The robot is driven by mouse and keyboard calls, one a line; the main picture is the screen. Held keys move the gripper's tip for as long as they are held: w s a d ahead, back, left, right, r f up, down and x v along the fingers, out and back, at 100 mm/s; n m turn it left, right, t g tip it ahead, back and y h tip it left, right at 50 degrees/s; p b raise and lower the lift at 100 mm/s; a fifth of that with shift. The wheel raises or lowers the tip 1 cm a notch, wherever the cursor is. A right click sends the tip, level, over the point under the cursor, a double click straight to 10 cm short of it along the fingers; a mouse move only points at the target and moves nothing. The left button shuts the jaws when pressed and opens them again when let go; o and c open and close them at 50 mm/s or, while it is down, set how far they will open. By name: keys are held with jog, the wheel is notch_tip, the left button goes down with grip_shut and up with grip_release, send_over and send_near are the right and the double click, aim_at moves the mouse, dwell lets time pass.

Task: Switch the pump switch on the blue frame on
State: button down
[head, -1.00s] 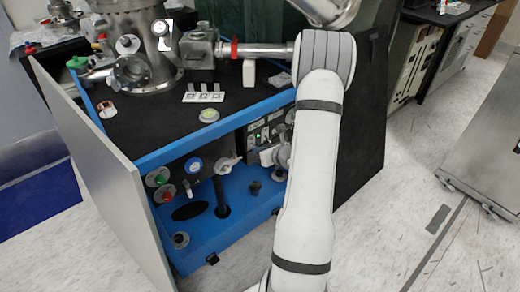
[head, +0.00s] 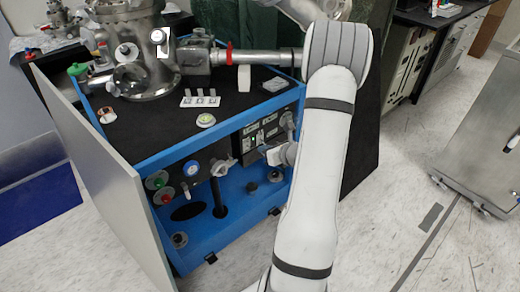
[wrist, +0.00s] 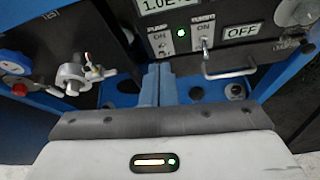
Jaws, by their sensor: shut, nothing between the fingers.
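The blue frame (head: 215,240) stands left of my arm in the head view. Its dark control panel (head: 262,134) carries displays, labels and a lit green lamp (wrist: 181,32). Anything behind the fingers is hidden. My gripper (head: 272,154) is before the panel in the head view.
A bent metal handle (wrist: 230,72) sticks out right of the fingers. A valve (wrist: 77,74) is to their left. A grey side panel (head: 105,165) stands open at the frame's left. Open floor (head: 390,240) lies to the right.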

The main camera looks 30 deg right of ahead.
jog(key=v, duration=0.3)
jog(key=shift+r+p, duration=0.15)
jog(key=shift+p, duration=0.25)
